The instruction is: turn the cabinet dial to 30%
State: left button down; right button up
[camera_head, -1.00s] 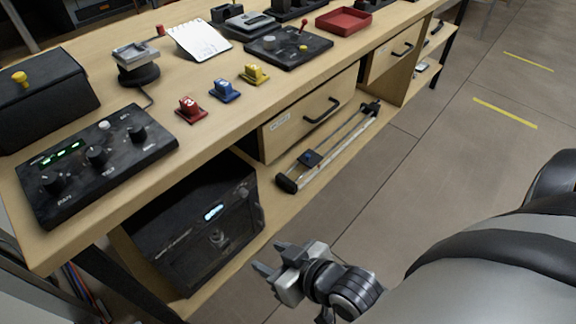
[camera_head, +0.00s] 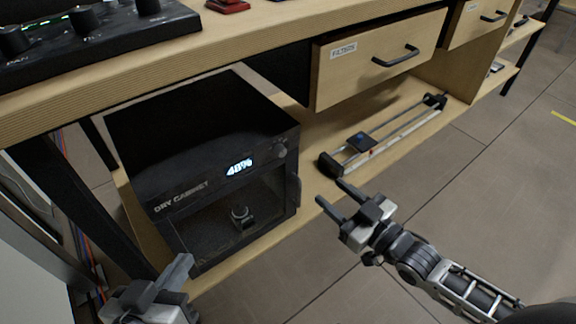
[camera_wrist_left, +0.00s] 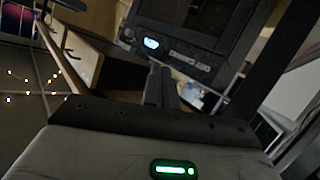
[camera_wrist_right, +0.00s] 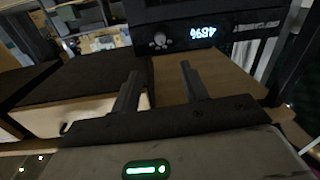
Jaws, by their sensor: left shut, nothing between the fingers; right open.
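The black dry cabinet (camera_head: 180,190) stands on the lower shelf under the bench. The small round dial (camera_head: 280,151) sits right of the display, near the cabinet's front right corner. My right gripper (camera_head: 330,197) is open and empty, to the right of and below the dial, apart from the cabinet. The right wrist view shows the dial (camera_wrist_right: 160,40) ahead, above the two fingers. My left gripper (camera_head: 180,270) is shut and empty, low in front of the cabinet's left side. The left wrist view shows the display (camera_wrist_left: 151,43) upside down.
A slider rail (camera_head: 385,140) lies on the shelf right of the cabinet. A drawer labelled FILTERS (camera_head: 380,60) is above it. A control panel (camera_head: 90,35) sits on the bench top. A black bench leg (camera_head: 85,205) stands left of the cabinet. The floor in front is clear.

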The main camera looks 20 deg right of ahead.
aim_at(283, 153)
jog(key=b+x, duration=0.4)
jog(key=x, duration=1.1)
pick_arm(q)
jog(key=shift+w+d+r+n+t+h, duration=0.2)
jog(key=shift+d+r+n+t+h, duration=0.4)
jog(key=shift+d+r+n+h, duration=0.15)
jog(key=shift+r, duration=0.1)
pick_arm(e)
grip_shut()
